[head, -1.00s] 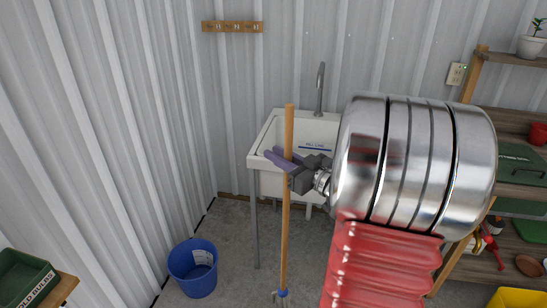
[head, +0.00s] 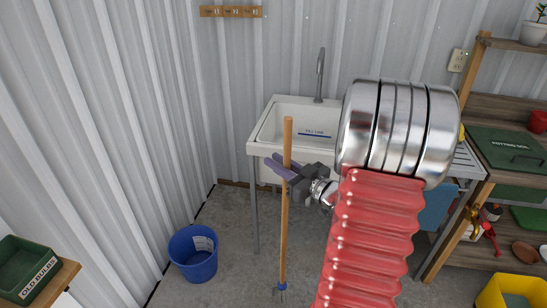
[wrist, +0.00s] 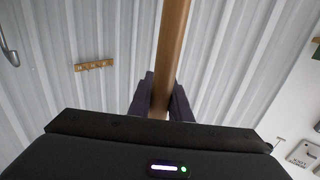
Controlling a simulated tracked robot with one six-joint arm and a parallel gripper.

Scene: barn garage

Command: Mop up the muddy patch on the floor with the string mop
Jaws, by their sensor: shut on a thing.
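The string mop's wooden handle (head: 285,225) stands nearly upright in the head view, in front of the sink. A blue fitting (head: 281,288) shows at its lower end; the strings and the muddy patch are not visible in these frames. My gripper (head: 284,170) is shut on the upper part of the handle, its purple fingers on either side of it. In the wrist view the handle (wrist: 171,45) runs up between the two dark fingers (wrist: 163,100).
A white sink (head: 262,135) with a tap stands behind the mop. A blue bucket (head: 193,255) is on the floor by the left wall. A green box (head: 25,270) sits at lower left. A yellow container (head: 492,295) and a wooden bench (head: 435,255) are at right. Floor shows between.

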